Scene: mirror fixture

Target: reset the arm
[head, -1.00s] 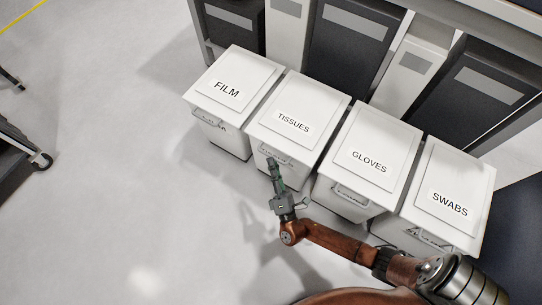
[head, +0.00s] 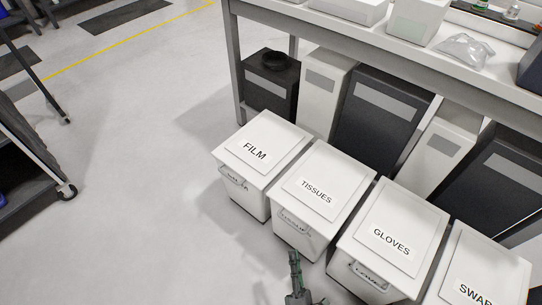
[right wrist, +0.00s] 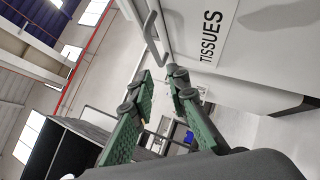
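My right gripper (head: 293,256) points up from the bottom edge of the head view, in front of the white TISSUES bin (head: 290,237). In the right wrist view its green-padded fingers (right wrist: 160,78) stand apart with nothing between them. There the TISSUES bin's front (right wrist: 185,45) and its bar handle (right wrist: 150,38) lie beyond the fingertips, with no visible contact. The bin's lid looks shut. My left gripper is in neither view now.
The FILM bin (head: 246,195) stands left of TISSUES; the GLOVES bin (head: 352,277) and SWABS bin (head: 490,262) stand right. A bench (head: 350,45) with boxes beneath is behind. A wheeled cart (head: 35,160) is at far left. Open floor (head: 150,210) lies between cart and bins.

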